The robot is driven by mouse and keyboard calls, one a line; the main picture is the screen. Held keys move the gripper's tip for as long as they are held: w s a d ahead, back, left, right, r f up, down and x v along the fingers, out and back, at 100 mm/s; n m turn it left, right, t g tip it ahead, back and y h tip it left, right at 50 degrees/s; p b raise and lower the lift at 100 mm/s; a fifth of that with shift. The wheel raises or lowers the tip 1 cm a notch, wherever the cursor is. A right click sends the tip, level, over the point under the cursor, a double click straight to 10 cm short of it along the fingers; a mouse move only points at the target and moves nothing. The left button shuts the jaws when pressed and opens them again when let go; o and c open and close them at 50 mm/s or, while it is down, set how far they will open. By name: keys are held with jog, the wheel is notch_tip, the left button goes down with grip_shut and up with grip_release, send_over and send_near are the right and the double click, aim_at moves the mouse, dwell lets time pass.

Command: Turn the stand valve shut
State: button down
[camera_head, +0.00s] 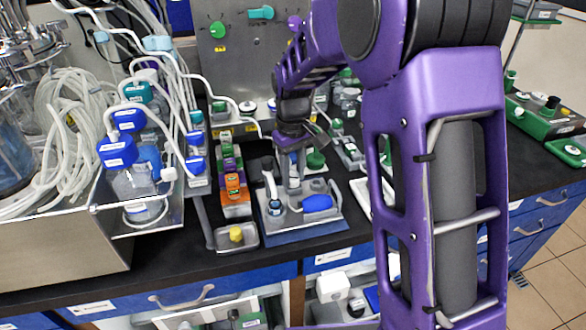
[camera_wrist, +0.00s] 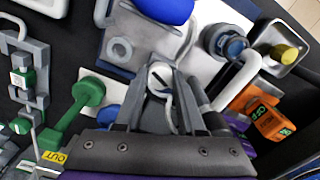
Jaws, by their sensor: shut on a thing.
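A stand with a blue-grey base plate (camera_head: 325,228) is on the black bench, with a blue bulb (camera_head: 317,203) on its right side. The bulb also shows at the top of the wrist view (camera_wrist: 165,8). My gripper (camera_head: 292,182) points down over the stand. In the wrist view my gripper (camera_wrist: 160,76) is shut on a small light-grey piece with a dark slot, which looks like the stand valve (camera_wrist: 160,72). The fingers hide most of the valve, so its exact turn angle is hard to tell.
An orange block (camera_head: 235,190) and a small tray (camera_head: 222,244) with a yellow-capped piece are left of the stand. A green fitting (camera_wrist: 88,92) is close beside my gripper. Blue-capped bottles (camera_head: 117,152) and tubing crowd the left. The bench's front edge is near.

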aim_at(293, 177)
jog(key=m+p, duration=0.2)
jog(key=m, duration=0.4)
jog(key=shift+r, duration=0.15)
jog(key=m+p, duration=0.2)
jog(key=m, duration=0.5)
dwell(0.5)
jog(key=c, duration=0.5)
grip_release()
notch_tip(293, 177, up, 17)
jog(key=p, duration=0.2)
jog(key=shift+r, duration=0.1)
